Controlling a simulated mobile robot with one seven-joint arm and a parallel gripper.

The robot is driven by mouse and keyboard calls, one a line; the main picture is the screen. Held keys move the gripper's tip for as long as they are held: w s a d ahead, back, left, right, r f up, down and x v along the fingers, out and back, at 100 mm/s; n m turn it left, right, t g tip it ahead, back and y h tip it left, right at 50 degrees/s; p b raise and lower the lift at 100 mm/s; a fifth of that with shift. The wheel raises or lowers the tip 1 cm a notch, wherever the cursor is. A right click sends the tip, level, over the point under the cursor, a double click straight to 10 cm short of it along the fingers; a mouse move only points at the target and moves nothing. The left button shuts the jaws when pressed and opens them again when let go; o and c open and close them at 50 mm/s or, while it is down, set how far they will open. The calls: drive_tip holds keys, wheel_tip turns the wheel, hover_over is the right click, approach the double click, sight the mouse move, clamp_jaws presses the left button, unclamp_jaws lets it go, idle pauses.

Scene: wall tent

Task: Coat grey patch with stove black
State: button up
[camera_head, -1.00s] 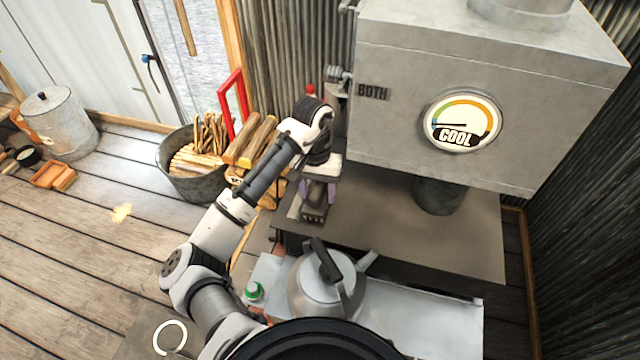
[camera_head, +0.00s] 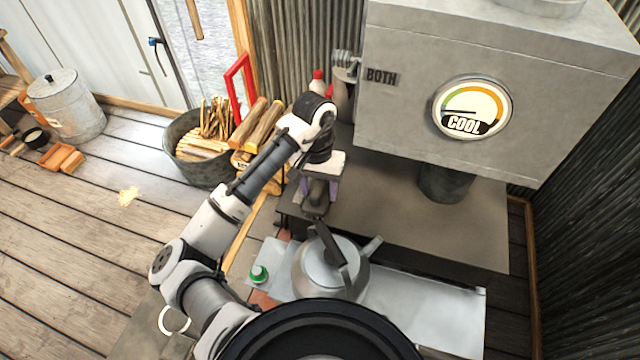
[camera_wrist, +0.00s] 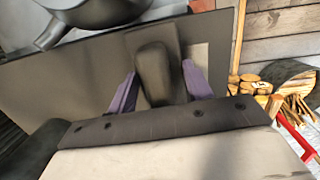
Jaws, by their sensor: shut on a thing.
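My gripper (camera_head: 320,188) points down over the left end of the dark grey stove top (camera_head: 400,215). Its purple fingers (camera_wrist: 158,88) are shut on a dark, rounded block-like applicator (camera_wrist: 153,72), which also shows in the head view (camera_head: 315,200). The applicator is low at the plate; I cannot tell for certain whether it touches. In the wrist view a lighter grey patch (camera_wrist: 197,58) shows just right of the applicator, beside a darker area. The applicator and fingers hide part of the patch.
A kettle (camera_head: 325,268) stands in front of the stove top, with a green-capped container (camera_head: 259,274) to its left. The grey stove box (camera_head: 400,120) with a dial rises behind. A red-capped bottle (camera_head: 317,80) and a firewood tub (camera_head: 200,165) are nearby.

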drive_tip(key=shift+a, duration=0.1)
drive_tip(key=shift+w+a, duration=0.35)
drive_tip(key=shift+a, duration=0.6)
drive_tip(key=shift+w+a, duration=0.3)
drive_tip(key=shift+a, duration=0.6)
drive_tip(key=shift+w+d, duration=0.3)
drive_tip(key=shift+w, duration=0.55)
drive_tip(key=shift+w+d, duration=0.3)
drive_tip(key=shift+w, duration=0.55)
drive_tip(key=shift+w+d, duration=0.3)
drive_tip(key=shift+w, duration=0.55)
drive_tip(key=shift+w+d, duration=0.25)
drive_tip(key=shift+w, duration=0.6)
drive_tip(key=shift+w+d, duration=0.3)
drive_tip(key=shift+w, duration=0.55)
drive_tip(key=shift+w+d, duration=0.25)
drive_tip(key=shift+w, duration=0.55)
